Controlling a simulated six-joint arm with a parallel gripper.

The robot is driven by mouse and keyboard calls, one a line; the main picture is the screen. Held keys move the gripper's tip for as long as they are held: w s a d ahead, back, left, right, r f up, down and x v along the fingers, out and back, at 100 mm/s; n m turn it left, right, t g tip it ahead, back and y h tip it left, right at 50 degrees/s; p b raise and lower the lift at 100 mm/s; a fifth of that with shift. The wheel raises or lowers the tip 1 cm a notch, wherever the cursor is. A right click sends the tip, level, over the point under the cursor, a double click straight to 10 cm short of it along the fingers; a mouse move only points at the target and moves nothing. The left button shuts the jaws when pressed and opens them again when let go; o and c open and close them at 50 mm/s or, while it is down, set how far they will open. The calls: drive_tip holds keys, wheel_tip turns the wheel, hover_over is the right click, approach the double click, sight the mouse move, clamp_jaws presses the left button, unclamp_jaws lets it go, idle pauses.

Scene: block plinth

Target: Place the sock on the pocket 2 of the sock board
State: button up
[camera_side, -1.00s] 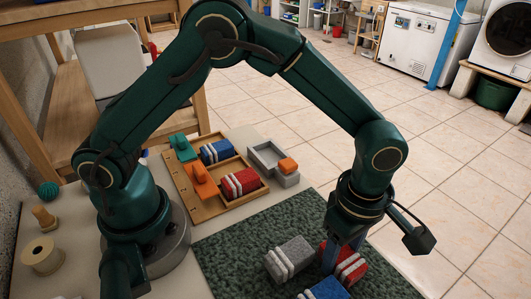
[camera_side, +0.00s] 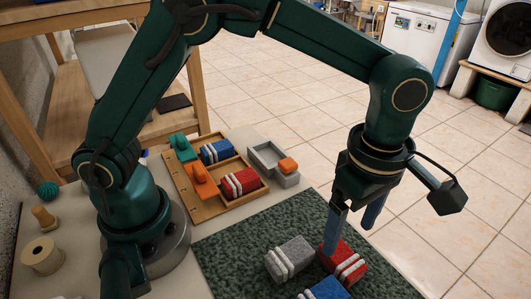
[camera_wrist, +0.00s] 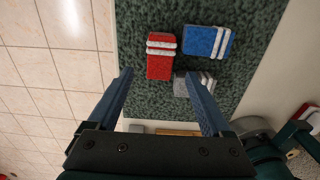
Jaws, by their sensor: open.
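Three folded socks with white bands lie on the dark green mat (camera_side: 225,250): a grey one (camera_side: 288,258), a red one (camera_side: 349,268) and a blue one (camera_side: 326,290). They also show in the wrist view: red (camera_wrist: 160,66), blue (camera_wrist: 200,40), grey (camera_wrist: 181,86). My gripper (camera_side: 352,230) is open and empty above the red sock; one finger covers part of it in the side view. In the wrist view my gripper (camera_wrist: 158,77) partly covers the grey sock. The wooden sock board (camera_side: 208,213) holds a blue sock (camera_side: 216,151) and a red sock (camera_side: 240,183) in separate compartments. Pocket numbers are not readable.
Teal (camera_side: 183,148) and orange (camera_side: 202,180) pieces sit at the board's left side. A grey tray (camera_side: 264,156) with an orange block (camera_side: 288,165) stands to its right. The mat's left part is clear.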

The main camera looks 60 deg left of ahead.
sight(342, 254)
drive_tip(key=a+r+m+t, duration=0.1)
drive_tip(key=a+r+m, duration=0.35)
drive_tip(key=r, duration=0.45)
drive_tip(key=s+a+m+t, duration=0.4)
drive_tip(key=s+a+m, duration=0.6)
drive_tip(key=a+m, duration=0.2)
drive_tip(key=shift+f+m, duration=0.35)
drive_tip(key=shift+f, duration=0.1)
drive_tip(key=shift+o, duration=0.5)
drive_tip(key=shift+s+a+f+m+t, duration=0.1)
drive_tip(key=shift+s+f+m+t, duration=0.1)
drive_tip(key=shift+m+t, duration=0.15)
